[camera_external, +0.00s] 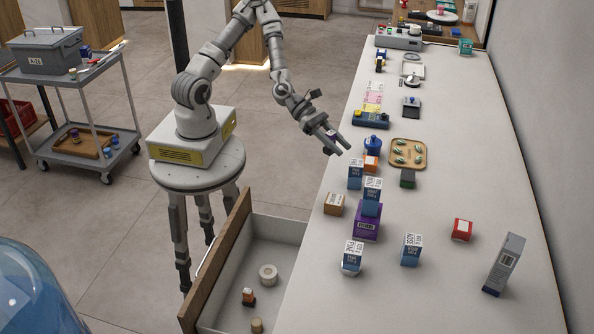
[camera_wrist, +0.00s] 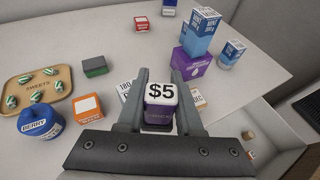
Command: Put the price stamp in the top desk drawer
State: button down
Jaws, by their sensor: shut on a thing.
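The price stamp (camera_wrist: 159,92), a purple block with a white "$5" face, is between the fingers of my gripper (camera_wrist: 158,97) in the wrist view. My gripper (camera_external: 338,143) is shut on it and holds it up by the counter's left edge, near the blue jar; in the external view the stamp (camera_external: 331,136) is small and partly covered by the fingers. The top desk drawer (camera_external: 284,229) is pulled open at the bottom, left of the counter, with a wooden front. It holds a pale ring (camera_external: 267,274), a small orange and dark piece (camera_external: 248,297) and a tan piece (camera_external: 257,325).
Several boxes stand on the counter (camera_external: 450,130) near the drawer, including a purple box (camera_external: 366,222) with a blue box on it. A blue jar (camera_external: 373,145) and a sweets tray (camera_external: 424,164) stand near my gripper. Floor is free between my base and the counter.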

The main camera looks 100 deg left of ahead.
jog(key=s+d+f+m+g+h+b, duration=0.2)
jog(key=s+d+f+m+g+h, duration=0.3)
jog(key=s+d, duration=0.55)
jog(key=s+d+f+m+g+h+b, duration=0.2)
jog(key=s+d+f+m+g, duration=0.5)
jog(key=s+d, duration=0.35)
notch_tip(320, 180, down, 18)
jog(key=b, duration=0.6)
jog(key=shift+s+a+b, duration=0.3)
jog(key=shift+s+b, duration=0.05)
jog(key=shift+s, duration=0.05)
jog(key=shift+f, duration=0.15)
jog(key=shift+f, duration=0.35)
jog(key=shift+f, duration=0.1)
jog(key=c, duration=0.6)
grip_release()
